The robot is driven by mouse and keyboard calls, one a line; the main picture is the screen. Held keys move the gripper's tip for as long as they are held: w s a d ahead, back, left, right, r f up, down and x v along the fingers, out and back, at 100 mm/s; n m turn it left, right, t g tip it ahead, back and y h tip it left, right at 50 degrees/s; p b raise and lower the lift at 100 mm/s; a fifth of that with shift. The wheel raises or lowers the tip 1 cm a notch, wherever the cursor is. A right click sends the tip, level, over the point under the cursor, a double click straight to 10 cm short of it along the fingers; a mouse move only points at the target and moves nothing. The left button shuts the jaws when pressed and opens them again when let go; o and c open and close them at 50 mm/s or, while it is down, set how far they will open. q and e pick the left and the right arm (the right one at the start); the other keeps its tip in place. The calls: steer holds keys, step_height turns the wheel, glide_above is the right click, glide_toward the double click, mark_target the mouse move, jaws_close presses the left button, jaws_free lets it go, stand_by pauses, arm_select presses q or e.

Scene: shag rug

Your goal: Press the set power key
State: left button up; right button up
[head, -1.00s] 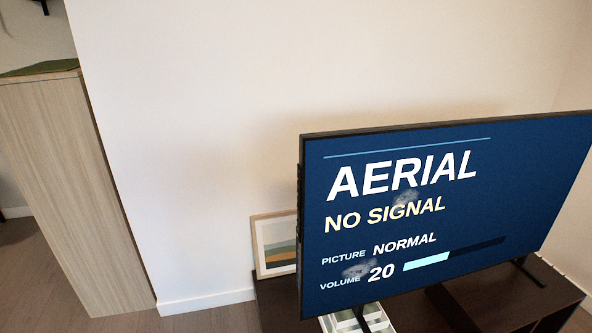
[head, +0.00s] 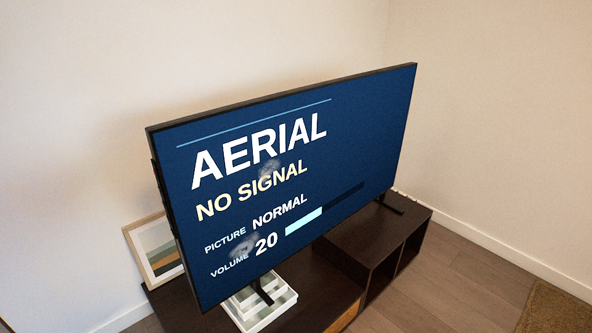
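A large flat television (head: 350,130) stands on a dark low cabinet in the head view. Its screen is lit blue and reads AERIAL, NO SIGNAL, PICTURE NORMAL and VOLUME 20, with a pale volume bar. Small dark shapes show on its left side edge (head: 157,178), too small to tell whether one is the power key. Neither of my grippers is in view.
The dark cabinet (head: 400,228) has open compartments at its right end. A white divided tray (head: 275,308) sits on it below the screen. A framed picture (head: 152,250) leans behind at left. Wooden floor (head: 470,270) is clear at right, with a brown rug (head: 556,310) at the corner.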

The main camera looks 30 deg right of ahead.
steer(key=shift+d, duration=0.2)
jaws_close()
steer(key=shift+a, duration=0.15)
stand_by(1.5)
